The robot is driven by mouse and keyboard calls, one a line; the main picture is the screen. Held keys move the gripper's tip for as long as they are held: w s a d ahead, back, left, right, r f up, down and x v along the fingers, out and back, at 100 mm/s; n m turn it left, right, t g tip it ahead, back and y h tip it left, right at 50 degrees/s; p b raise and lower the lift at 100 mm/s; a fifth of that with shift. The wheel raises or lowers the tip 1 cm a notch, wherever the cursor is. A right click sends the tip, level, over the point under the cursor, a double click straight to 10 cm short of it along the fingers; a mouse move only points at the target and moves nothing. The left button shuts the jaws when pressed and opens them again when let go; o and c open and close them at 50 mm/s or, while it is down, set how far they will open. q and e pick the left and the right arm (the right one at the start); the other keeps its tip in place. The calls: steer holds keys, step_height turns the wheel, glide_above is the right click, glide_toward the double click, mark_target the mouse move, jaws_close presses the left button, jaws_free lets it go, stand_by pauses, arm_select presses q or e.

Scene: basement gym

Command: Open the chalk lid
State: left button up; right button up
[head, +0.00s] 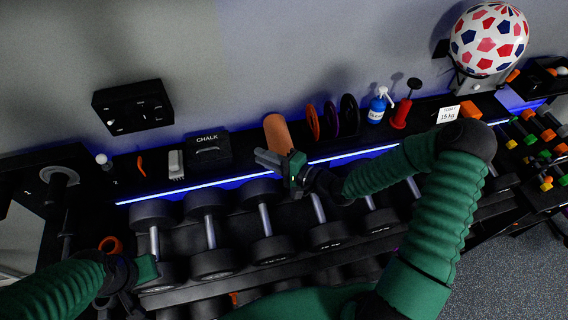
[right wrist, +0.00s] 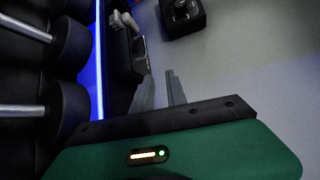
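The black chalk box (head: 208,156), marked "CHALK", stands on the rack's top shelf against the wall. Its lid looks closed. My right gripper (head: 266,158) is to the right of the box in the head view, its fingers pointing left toward it and apart from it. In the right wrist view the chalk box (right wrist: 129,52) is ahead and slightly left of my right gripper (right wrist: 161,84). Its two grey fingers are separated with nothing between them. My left gripper (head: 145,268) is low at the left, away from the box; its fingers cannot be made out.
A grey-white brush (head: 176,165) stands left of the box. An orange-brown roller (head: 277,133) stands right of it, behind my right gripper. Several dumbbells (head: 210,232) fill the rack below the blue light strip.

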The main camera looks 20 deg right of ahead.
steer(key=b+v, duration=0.2)
steer(key=v, duration=1.3)
steer(key=shift+s, duration=0.2)
steer(key=shift+d, duration=0.1)
